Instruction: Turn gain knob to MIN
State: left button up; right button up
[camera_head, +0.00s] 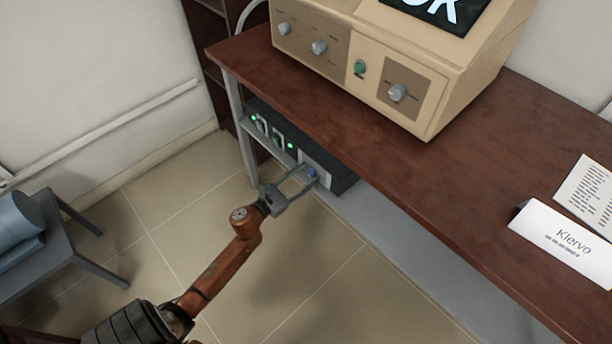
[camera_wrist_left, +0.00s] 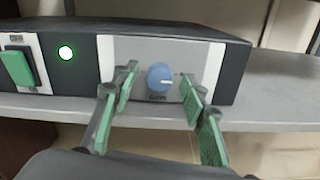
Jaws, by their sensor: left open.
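The gain knob (camera_wrist_left: 160,77) is a round blue knob with a pale pointer line, on the light front panel of a dark box (camera_wrist_left: 240,70). In the left wrist view its line points about right; the label below it is too small to read well. My left gripper (camera_wrist_left: 160,100) is open, one green-padded finger on each side of the knob, apart from it. In the head view the left gripper (camera_head: 299,183) reaches the box (camera_head: 345,181) under the table, and the knob (camera_head: 310,172) shows between its fingers. My right gripper is not in view.
The dark box sits on a grey shelf (camera_wrist_left: 270,112) below the brown tabletop (camera_head: 480,150). A green switch (camera_wrist_left: 17,68) and a lit green lamp (camera_wrist_left: 66,53) are left of the knob. A beige device (camera_head: 440,75) stands above. A grey chair (camera_head: 60,250) is at left.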

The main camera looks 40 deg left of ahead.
pick_arm(q)
grip_shut()
dwell(0.4)
